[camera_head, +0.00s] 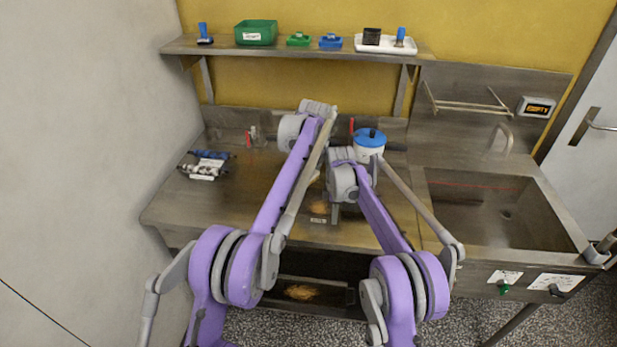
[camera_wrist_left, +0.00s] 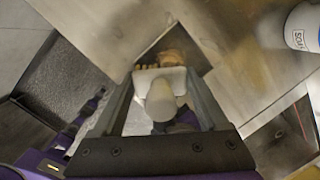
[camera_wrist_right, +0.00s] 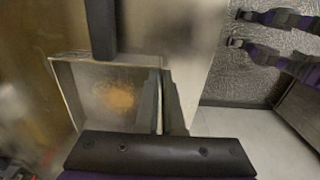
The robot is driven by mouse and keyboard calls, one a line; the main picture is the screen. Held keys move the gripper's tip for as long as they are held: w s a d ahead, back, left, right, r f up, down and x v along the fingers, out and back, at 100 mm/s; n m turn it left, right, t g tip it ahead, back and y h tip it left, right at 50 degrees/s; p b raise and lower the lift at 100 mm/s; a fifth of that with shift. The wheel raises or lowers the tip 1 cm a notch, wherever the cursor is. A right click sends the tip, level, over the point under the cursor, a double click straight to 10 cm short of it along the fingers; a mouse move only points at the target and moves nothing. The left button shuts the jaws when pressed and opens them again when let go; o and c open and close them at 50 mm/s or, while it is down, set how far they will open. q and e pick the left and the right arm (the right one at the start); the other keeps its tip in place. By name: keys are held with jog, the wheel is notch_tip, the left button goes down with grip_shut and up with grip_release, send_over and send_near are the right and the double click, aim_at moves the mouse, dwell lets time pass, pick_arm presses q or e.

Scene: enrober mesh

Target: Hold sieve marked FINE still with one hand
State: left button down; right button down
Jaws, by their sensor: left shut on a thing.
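The sieve (camera_wrist_right: 68,92) shows in the right wrist view as a square, pale-walled frame with orange-brown residue inside. No FINE marking is readable. My left gripper (camera_wrist_left: 162,78) is over the bench middle, its fingers apart on either side of a pale grey piece. I cannot tell clearly how that piece joins the sieve. A brown patch shows just beyond it. In the head view my arms hide most of the sieve and both fingertips.
A sink (camera_head: 480,210) is at right. The shelf (camera_head: 270,47) above holds trays.

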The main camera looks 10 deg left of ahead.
dwell(0.3)
jog(key=c, duration=1)
grip_release()
